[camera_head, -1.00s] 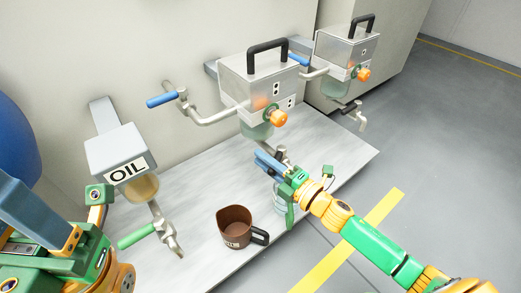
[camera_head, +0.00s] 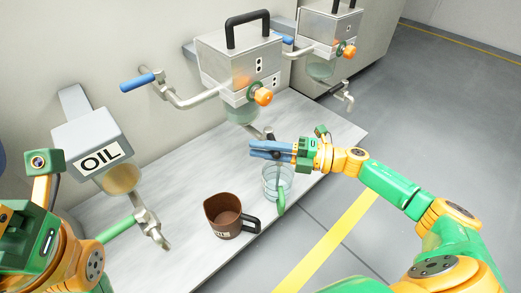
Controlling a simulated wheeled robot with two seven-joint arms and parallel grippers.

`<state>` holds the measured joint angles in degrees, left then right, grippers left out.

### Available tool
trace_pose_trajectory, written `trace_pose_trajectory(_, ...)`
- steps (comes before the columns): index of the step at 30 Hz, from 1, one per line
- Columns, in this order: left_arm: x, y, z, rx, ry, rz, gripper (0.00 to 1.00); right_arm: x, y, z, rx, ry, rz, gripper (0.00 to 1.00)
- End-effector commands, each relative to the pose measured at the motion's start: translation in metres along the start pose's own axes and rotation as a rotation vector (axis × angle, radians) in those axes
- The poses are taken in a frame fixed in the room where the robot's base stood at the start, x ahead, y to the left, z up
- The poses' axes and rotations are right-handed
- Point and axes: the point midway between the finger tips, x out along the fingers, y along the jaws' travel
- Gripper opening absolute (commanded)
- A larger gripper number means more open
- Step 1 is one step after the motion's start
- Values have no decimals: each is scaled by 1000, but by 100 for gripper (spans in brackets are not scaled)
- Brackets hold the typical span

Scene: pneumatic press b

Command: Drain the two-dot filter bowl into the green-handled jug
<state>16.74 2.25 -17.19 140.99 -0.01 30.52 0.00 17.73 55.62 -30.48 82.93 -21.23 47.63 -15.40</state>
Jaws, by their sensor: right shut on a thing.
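The two-dot filter (camera_head: 238,62) is a grey box with a black top handle and an orange knob. Its clear greenish bowl (camera_head: 240,113) hangs underneath, with a drain tap (camera_head: 258,132) below it. My right gripper (camera_head: 268,149) has its blue fingers at this tap, shut on what looks like its dark lever; the fingers hide most of it. The clear jug (camera_head: 276,176) with a green handle (camera_head: 281,200) stands upright on the bench under the tap and gripper. I cannot see liquid flowing. Part of my left arm shows at left; its fingertips are out of view.
A brown OIL jug (camera_head: 226,215) with a black handle stands left of the clear jug. The OIL unit (camera_head: 95,145) with its green-levered tap (camera_head: 148,222) is at left. A second filter (camera_head: 323,30) is at back right. The grey bench (camera_head: 180,180) is otherwise mostly clear.

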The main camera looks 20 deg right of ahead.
Motion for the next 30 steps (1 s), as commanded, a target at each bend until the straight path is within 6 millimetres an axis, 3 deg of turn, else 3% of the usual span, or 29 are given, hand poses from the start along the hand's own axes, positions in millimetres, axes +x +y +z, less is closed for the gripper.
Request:
trace_pose_trajectory(11, 0, 0, 0, 0, 2, 1, 50, 0, 0, 0, -1, 4, -1, 0)
trace_pose_trajectory(12, 0, 0, 0, 0, 1, 1, 50, 0, 0, 0, -1, 4, 0, 33)
trace_pose_trajectory(15, 0, 0, 0, 0, 1, 1, 50, 0, 0, 0, -1, 3, 0, 55)
trace_pose_trajectory(24, 2, 0, 0, 0, 3, 1, 50, -2, 0, 0, 1, 2, -1, 55)
trace_pose_trajectory(30, -3, -4, 8, -6, -51, -22, 50, -42, 2, 0, 4, 0, -5, 55)
